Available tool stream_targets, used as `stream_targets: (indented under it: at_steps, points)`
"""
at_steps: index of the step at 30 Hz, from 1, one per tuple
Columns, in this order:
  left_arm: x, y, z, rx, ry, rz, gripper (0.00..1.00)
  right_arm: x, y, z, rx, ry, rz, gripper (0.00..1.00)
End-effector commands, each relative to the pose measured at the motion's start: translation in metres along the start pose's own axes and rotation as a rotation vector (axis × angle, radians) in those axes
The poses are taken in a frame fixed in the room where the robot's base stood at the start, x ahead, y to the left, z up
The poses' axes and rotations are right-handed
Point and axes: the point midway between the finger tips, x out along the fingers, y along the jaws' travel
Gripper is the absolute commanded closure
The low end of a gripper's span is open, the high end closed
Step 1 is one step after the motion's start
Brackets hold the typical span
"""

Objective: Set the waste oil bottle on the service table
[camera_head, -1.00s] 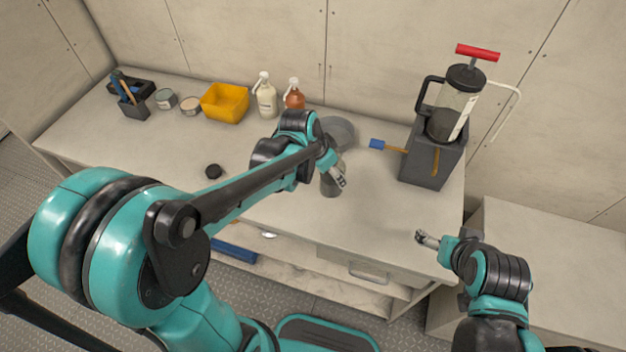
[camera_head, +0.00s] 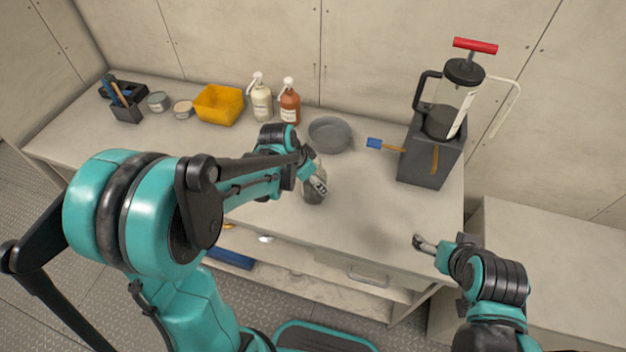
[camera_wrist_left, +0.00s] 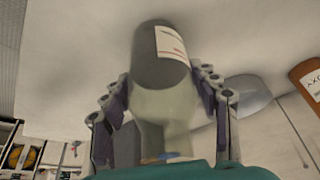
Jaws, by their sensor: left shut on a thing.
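My left gripper (camera_head: 319,184) is shut on the waste oil bottle (camera_head: 313,193), a smoky, see-through bottle, over the middle of the pale worktop (camera_head: 365,200). In the left wrist view, the fingers close on both sides of the bottle (camera_wrist_left: 160,65). It has dark contents and a white label with red print. The bottle's base is near the worktop; I cannot tell whether it touches. I cannot tell which surface is the service table. My right gripper (camera_head: 422,243) is empty at the worktop's front right; its finger opening is too small to judge.
A grey bowl (camera_head: 330,134) sits behind the bottle. A pump jug with a red handle (camera_head: 459,95) stands on a dark block (camera_head: 428,165), beside a blue-tipped brush (camera_head: 376,143). A lower bench (camera_head: 560,260) is at right.

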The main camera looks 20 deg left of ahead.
Motion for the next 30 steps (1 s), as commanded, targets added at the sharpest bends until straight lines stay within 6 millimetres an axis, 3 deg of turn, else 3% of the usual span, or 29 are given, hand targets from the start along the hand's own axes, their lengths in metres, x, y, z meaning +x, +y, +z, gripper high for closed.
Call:
stream_targets:
  at_steps: [1,2,3,4,13,17,30]
  points:
    - [0.003,0.0,0.001,0.0,0.0,0.0,0.74,0.003,0.0,0.002,0.0,0.0,0.0,0.16]
    - [0.002,0.0,0.001,0.0,0.0,0.0,0.32,0.002,0.0,0.001,0.0,0.0,0.0,0.16]
    - [0.002,0.0,0.001,0.0,0.0,0.0,0.22,0.001,0.0,0.001,0.0,0.0,0.0,0.16]
    - [0.002,0.0,0.001,0.0,0.0,0.0,0.19,0.001,0.0,0.001,0.0,0.0,0.0,0.16]
    - [0.001,0.0,0.0,0.0,0.0,0.0,0.19,0.001,0.0,0.0,0.0,0.0,0.0,0.16]
    - [-0.01,0.0,-0.001,-0.001,0.0,0.0,0.19,-0.004,0.0,-0.003,0.0,0.0,0.0,0.16]
    - [-0.101,0.0,-0.001,-0.001,0.0,-0.001,0.19,-0.03,0.0,-0.022,0.0,0.0,0.0,0.16]
